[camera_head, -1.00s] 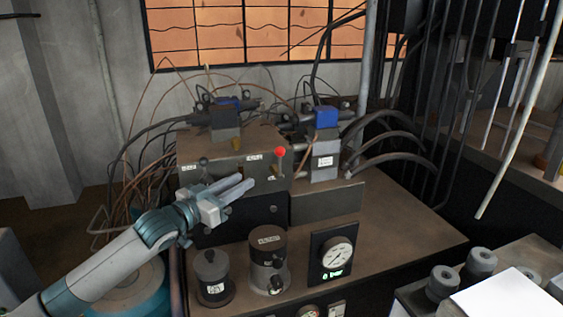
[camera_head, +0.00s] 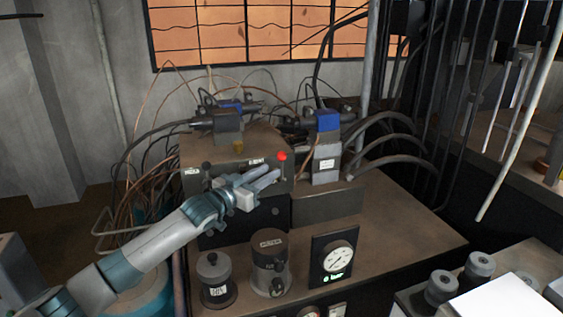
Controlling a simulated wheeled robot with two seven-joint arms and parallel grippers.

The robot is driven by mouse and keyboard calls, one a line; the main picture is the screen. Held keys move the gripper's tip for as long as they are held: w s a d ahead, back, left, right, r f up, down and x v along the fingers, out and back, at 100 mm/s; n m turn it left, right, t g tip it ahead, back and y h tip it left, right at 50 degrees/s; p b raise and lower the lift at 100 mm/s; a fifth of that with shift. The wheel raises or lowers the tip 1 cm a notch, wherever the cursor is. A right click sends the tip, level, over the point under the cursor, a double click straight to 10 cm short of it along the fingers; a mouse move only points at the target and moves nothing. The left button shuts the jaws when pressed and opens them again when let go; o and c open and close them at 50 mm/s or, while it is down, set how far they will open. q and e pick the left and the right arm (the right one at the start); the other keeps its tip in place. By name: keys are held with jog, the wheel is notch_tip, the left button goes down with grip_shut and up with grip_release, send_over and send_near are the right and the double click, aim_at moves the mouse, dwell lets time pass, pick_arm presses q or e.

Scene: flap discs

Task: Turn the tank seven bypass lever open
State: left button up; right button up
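The brown valve block (camera_head: 235,152) stands on the bench with two levers on its front face. The lever with the red knob (camera_head: 282,156) stands upright at the right end, beside a small label. The lever with the dark knob (camera_head: 206,166) is at the left, beside another label. The label text is too small to read, so I cannot tell which lever is tank seven's. My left gripper (camera_head: 270,179) is in front of the block, its fingertips just below and left of the red knob. Its fingers look close together; whether they touch anything is unclear. My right gripper is not in view.
Two dark cylinders (camera_head: 215,277) (camera_head: 270,262) stand in front of the block. A round gauge (camera_head: 337,258) reading 0 bar is to their right. Hoses (camera_head: 395,160) and blue-topped valves (camera_head: 327,120) crowd the back. The bench top (camera_head: 400,225) is clear at the right.

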aim_at(282, 164)
pick_arm(q)
jog(key=shift+p+x, duration=0.7)
jog(key=shift+x, duration=2.95)
jog(key=shift+c, duration=0.2)
grip_shut()
